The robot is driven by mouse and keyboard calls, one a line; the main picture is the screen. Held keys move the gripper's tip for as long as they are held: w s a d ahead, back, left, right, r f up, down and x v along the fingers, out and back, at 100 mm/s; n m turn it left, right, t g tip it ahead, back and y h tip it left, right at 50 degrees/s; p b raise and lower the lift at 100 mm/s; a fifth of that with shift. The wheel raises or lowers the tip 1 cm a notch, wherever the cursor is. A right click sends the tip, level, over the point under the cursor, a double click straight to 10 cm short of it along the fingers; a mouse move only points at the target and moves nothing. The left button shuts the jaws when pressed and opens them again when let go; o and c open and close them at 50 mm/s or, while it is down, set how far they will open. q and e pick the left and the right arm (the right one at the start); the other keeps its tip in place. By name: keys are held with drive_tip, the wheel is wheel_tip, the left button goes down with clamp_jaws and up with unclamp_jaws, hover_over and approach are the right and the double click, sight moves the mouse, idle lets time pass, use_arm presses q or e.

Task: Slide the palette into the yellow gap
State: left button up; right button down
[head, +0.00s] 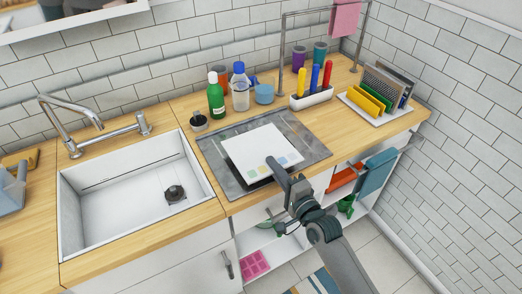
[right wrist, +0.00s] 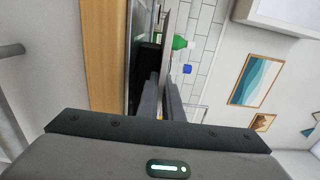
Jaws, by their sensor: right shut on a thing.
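The palette (head: 258,148) is a white, flat sheet with pale coloured squares along its near edge. In the head view it is over the grey mat on the counter, with a dark shadow below its near edge. My right gripper (head: 277,168) is shut on its near edge. The right wrist view shows the gripper's fingers (right wrist: 163,88), with the sheet nearly edge-on. The rack with yellow dividers (head: 371,96) stands on a white tray at the right of the counter, apart from the palette. It also has grey and green panels. My left gripper is not in view.
A green bottle (head: 216,98), a clear bottle (head: 240,90) and a blue cup (head: 264,93) stand behind the mat. The sink (head: 112,205) is at left.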

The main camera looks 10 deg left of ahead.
drive_tip(key=shift+r, duration=0.1)
wheel_tip(320, 180, up, 14)
drive_tip(key=p, duration=1.2)
drive_tip(key=shift+p, duration=0.4)
idle(0.4)
drive_tip(key=shift+s, duration=0.1)
